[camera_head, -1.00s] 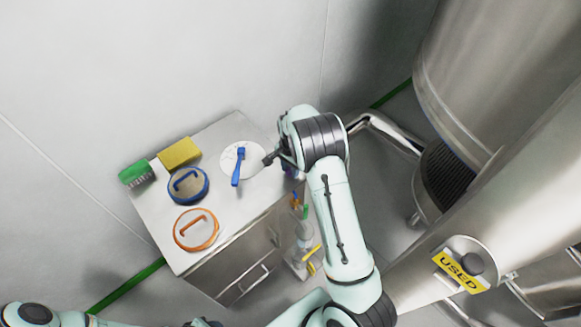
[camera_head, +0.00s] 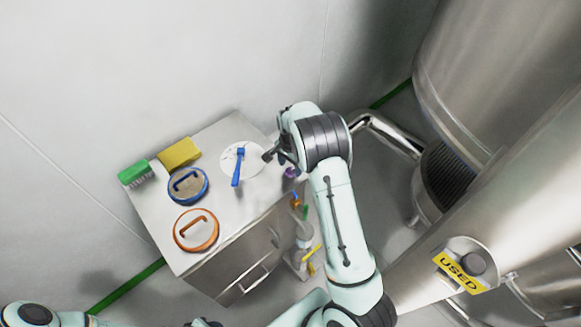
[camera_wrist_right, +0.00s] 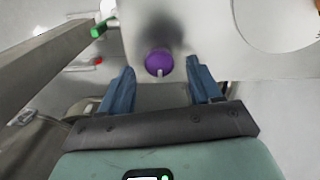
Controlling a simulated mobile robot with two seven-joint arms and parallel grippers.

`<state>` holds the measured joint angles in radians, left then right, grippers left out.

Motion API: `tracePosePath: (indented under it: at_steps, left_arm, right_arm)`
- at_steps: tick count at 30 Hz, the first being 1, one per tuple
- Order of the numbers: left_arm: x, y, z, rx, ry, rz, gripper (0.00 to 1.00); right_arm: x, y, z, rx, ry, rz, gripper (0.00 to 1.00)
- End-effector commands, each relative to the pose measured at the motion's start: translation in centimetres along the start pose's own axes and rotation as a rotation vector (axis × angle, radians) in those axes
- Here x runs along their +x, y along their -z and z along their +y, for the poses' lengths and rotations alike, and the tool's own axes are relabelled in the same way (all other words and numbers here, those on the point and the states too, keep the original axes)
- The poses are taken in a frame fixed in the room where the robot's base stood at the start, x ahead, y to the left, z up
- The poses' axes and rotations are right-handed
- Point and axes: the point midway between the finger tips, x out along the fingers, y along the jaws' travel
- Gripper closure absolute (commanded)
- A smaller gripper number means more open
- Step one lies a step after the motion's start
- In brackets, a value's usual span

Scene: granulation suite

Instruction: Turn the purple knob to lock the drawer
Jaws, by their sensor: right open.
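The purple knob (camera_head: 290,172) is at the right edge of the pale cabinet (camera_head: 225,255), partly covered by my right arm in the head view. In the right wrist view the round knob (camera_wrist_right: 159,62) sits near the edge of a pale surface. My right gripper (camera_head: 271,157) is open, and its blue-grey fingers lie on either side of the knob in the wrist view; I see no clear contact. A drawer front with a bar handle (camera_head: 254,280) faces the lower right. A dark part at the bottom edge, perhaps my left gripper, is mostly cut off.
On the cabinet top are a green brush (camera_head: 134,173), a yellow sponge (camera_head: 179,153), a blue-rimmed lid (camera_head: 188,186), an orange-rimmed lid (camera_head: 196,231) and a blue tool (camera_head: 238,168) on a white disc. Large steel vessels (camera_head: 490,90) stand at right.

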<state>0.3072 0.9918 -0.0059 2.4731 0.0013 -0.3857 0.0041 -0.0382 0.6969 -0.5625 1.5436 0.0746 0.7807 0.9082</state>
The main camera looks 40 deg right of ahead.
Motion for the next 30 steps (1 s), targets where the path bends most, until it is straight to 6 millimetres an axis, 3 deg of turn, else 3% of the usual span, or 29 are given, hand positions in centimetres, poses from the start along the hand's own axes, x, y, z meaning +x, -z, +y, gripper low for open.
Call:
tracePosePath:
  at_steps: [9, 15, 21, 30]
  left_arm:
    - [0.0, 0.0, 0.0, 0.000, 0.000, 0.000, 0.57]
    - [0.0, 0.0, 0.0, 0.000, 0.000, 0.000, 0.57]
    - [0.0, 0.0, 0.0, 0.000, 0.000, 0.000, 0.57]
    - [0.0, 0.0, 0.0, 0.000, 0.000, 0.000, 0.57]
  right_arm:
    - [-7.3, 0.0, -0.1, -0.001, 0.007, 0.002, 0.37]
    - [-10.4, 0.1, -0.1, -0.001, 0.004, 0.002, 0.37]
    - [-11.6, 0.0, 0.0, 0.001, 0.001, 0.001, 0.37]
    - [-11.6, 0.0, 0.0, 0.001, 0.001, 0.001, 0.37]
